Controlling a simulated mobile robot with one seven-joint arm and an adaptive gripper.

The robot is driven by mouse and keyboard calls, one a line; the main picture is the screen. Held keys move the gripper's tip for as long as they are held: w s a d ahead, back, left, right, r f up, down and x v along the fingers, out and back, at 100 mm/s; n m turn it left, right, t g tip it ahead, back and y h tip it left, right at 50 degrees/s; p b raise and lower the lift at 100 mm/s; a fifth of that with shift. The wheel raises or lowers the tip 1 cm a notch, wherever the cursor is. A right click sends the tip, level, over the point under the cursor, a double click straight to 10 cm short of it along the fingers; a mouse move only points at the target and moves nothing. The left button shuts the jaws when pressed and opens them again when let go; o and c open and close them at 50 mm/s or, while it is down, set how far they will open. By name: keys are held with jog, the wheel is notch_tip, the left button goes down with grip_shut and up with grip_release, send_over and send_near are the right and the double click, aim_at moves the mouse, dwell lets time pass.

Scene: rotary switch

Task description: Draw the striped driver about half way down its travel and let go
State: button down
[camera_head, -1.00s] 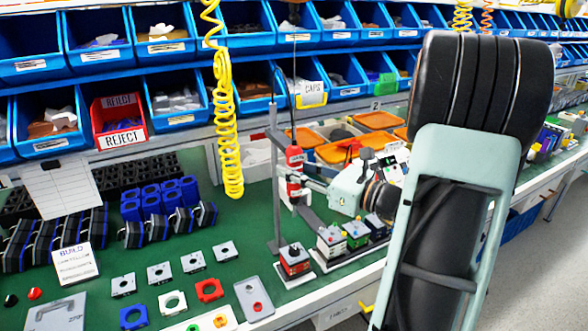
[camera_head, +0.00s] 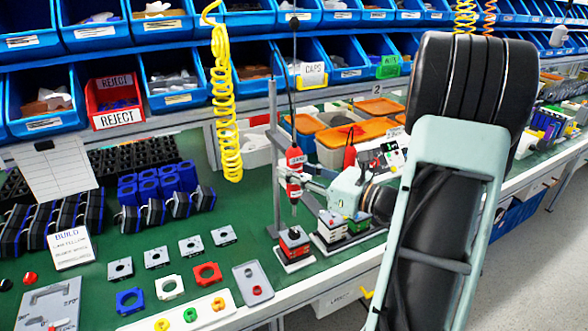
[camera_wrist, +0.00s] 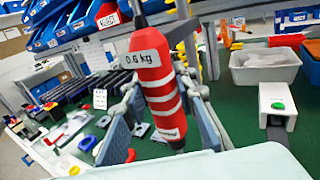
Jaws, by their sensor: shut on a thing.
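The striped driver (camera_head: 295,172), red with white bands, hangs upright from a thin dark cable in front of a grey post (camera_head: 274,150). In the wrist view the driver (camera_wrist: 158,84) fills the middle, with a "0.6 kg" label on its upper body. My gripper (camera_wrist: 165,112) is shut on the driver, one finger on each side of its lower body. In the head view my gripper (camera_head: 300,177) reaches it from the right. The driver's tip is above a small stack with a red layer (camera_head: 293,243) and clear of it.
A yellow coiled hose (camera_head: 226,110) hangs to the left. Blue bins (camera_head: 180,78) line the back. Loose plates and rings (camera_head: 207,273) lie on the green bench, front left.

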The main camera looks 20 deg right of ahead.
jog(key=c, duration=1.5)
grip_release()
jog(key=shift+c, duration=0.2)
jog(key=shift+s+d, duration=0.1)
jog(key=v, duration=1.2)
